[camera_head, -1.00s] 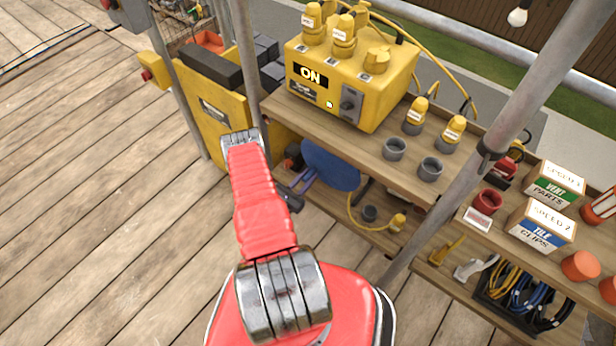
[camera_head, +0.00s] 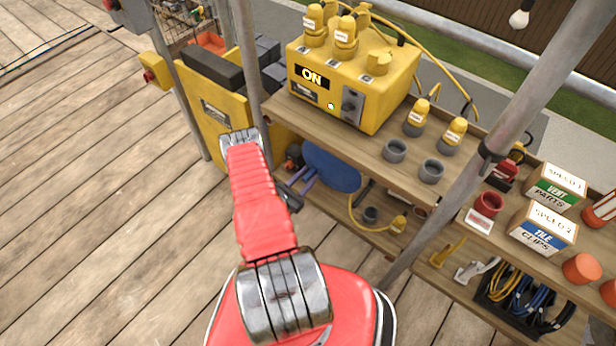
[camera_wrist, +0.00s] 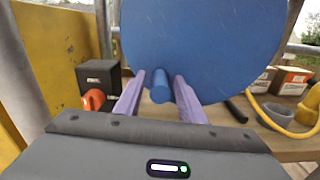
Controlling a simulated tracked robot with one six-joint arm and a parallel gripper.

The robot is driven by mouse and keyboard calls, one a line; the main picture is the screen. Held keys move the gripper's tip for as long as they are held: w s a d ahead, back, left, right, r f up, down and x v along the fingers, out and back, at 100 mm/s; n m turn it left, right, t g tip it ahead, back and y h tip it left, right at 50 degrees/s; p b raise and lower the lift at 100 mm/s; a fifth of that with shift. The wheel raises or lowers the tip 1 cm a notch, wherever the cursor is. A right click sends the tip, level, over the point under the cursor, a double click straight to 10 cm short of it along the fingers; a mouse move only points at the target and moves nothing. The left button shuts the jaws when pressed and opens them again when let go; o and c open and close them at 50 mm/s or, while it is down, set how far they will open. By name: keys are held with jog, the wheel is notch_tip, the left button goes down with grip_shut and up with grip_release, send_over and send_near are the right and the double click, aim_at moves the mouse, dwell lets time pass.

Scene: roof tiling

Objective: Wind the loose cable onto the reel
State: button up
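The reel (camera_head: 332,165) shows as a blue disc standing on edge on the lower shelf; its face fills the top of the wrist view (camera_wrist: 205,45). A short blue peg (camera_wrist: 160,88) sticks out from its lower part. My gripper (camera_wrist: 160,78) has its two purple fingers on either side of this peg, with small gaps showing. The fingers also show in front of the disc in the head view (camera_head: 303,180). A yellow cable (camera_head: 355,215) lies loosely curved right of the reel, with a yellow plug (camera_head: 399,224) near it. The back of the reel is hidden.
A yellow power box (camera_head: 350,75) marked ON stands on the upper shelf (camera_head: 330,127) above the reel. Metal poles (camera_head: 246,60) rise left and right (camera_head: 440,210). A black box (camera_wrist: 98,75) and an orange item stand left of the reel. The deck at left is clear.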

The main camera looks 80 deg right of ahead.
jog(key=shift+o, duration=0.2)
jog(key=shift+w+a, duration=0.3)
jog(key=shift+a, duration=0.15)
jog(key=v, duration=1.2)
jog(key=shift+a, duration=0.35)
jog(key=shift+w, duration=0.15)
